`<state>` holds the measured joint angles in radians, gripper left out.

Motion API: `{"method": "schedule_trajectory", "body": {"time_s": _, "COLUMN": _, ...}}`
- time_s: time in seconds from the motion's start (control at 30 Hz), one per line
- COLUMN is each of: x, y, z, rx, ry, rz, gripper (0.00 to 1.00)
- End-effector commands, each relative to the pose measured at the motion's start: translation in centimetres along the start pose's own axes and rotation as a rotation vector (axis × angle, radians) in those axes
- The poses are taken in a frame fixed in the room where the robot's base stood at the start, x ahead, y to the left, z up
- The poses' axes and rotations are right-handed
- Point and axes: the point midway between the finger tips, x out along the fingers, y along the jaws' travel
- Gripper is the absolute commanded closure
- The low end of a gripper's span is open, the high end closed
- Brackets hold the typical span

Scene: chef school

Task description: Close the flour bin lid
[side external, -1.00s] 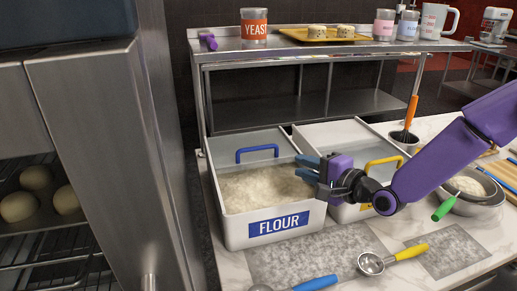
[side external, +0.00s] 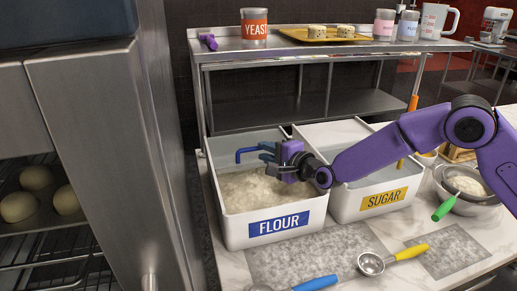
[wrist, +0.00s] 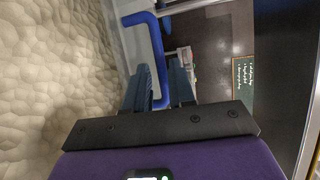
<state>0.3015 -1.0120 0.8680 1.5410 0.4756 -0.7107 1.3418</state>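The white flour bin (side external: 232,228), with a blue FLOUR label, stands open on the counter, and pale flour (side external: 255,190) shows inside. Its lid (side external: 225,145) is raised at the back and carries a blue handle (side external: 247,151). My gripper (side external: 267,152) is over the back of the bin at the handle's right end. In the wrist view, my gripper's fingers (wrist: 160,78) are apart, with part of the blue handle (wrist: 157,50) showing in the gap. I cannot tell whether they touch it. Flour (wrist: 50,90) fills the left of that view.
The sugar bin (side external: 345,208) stands directly right of the flour bin, under my arm. A metal shelf (side external: 350,46) with a yeast jar (side external: 254,24) is behind. A steel oven (side external: 110,150) is at left. Measuring scoops (side external: 371,264) and a bowl (side external: 470,205) lie on the counter.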

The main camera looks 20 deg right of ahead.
Motion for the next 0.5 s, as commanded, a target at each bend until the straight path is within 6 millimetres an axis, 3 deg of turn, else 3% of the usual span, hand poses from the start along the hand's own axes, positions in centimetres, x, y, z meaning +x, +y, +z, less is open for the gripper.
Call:
{"method": "schedule_trajectory", "body": {"time_s": 0.2, "x": 2.5, "y": 0.0, "z": 0.0, "rx": 0.001, "ry": 0.000, "rz": 0.000, "gripper": 0.76}}
{"method": "schedule_trajectory", "body": {"time_s": 0.5, "x": 3.9, "y": 0.0, "z": 0.0, "rx": 0.000, "ry": 0.000, "rz": 0.000, "gripper": 0.76}}
